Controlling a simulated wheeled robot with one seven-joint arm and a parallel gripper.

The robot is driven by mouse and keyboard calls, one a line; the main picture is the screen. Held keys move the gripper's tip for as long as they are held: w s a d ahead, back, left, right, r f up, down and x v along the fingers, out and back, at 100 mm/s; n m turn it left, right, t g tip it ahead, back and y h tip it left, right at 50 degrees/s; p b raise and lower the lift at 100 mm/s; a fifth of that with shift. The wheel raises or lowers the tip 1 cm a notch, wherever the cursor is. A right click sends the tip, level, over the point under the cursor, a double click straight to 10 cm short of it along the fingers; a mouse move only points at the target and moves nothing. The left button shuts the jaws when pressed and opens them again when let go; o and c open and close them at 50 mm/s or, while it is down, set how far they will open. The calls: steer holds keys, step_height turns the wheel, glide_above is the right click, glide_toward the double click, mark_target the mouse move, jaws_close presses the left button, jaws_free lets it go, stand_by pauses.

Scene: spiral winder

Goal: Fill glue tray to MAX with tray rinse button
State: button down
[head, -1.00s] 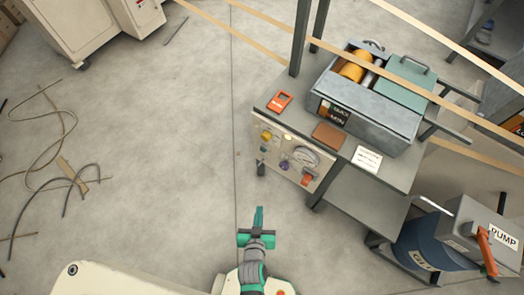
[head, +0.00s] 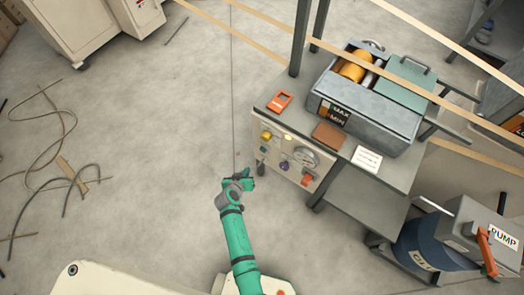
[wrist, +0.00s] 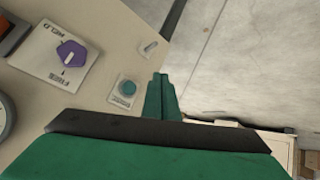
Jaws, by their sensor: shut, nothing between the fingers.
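The glue tray (head: 365,108) is the grey metal box on the bench, with a MAX/MIN label (head: 338,115) on its front. Its glue level is too small to make out. The control panel (head: 288,160) hangs on the bench's front-left side. In the wrist view, the panel carries a round teal button (wrist: 128,88) on a small plate whose lettering I cannot read. My gripper (head: 250,183) is in front of the panel's lower left. In the wrist view my gripper (wrist: 160,80) is shut and empty, its tips just right of the teal button; contact cannot be told.
A blue drum (head: 425,245) with a pump (head: 490,232) stands lower right. Floor on the left is open, with loose cables (head: 70,180).

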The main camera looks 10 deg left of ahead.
mark_target(263, 150)
steer(key=w+d, duration=0.3)
steer(key=w, duration=0.5)
steer(key=shift+w, duration=0.15)
steer(key=shift+w, duration=0.1)
stand_by(2.2)
steer(key=shift+w+d, duration=0.1)
steer(key=shift+w, duration=0.2)
steer(key=shift+w+d+r, duration=0.1)
steer(key=shift+w+d, duration=0.1)
steer(key=shift+w, duration=0.25)
stand_by(1.8)
steer(key=shift+s+a, duration=0.1)
steer(key=shift+s, duration=0.1)
stand_by(1.7)
steer(key=shift+s+a, duration=0.2)
steer(key=shift+s, duration=0.35)
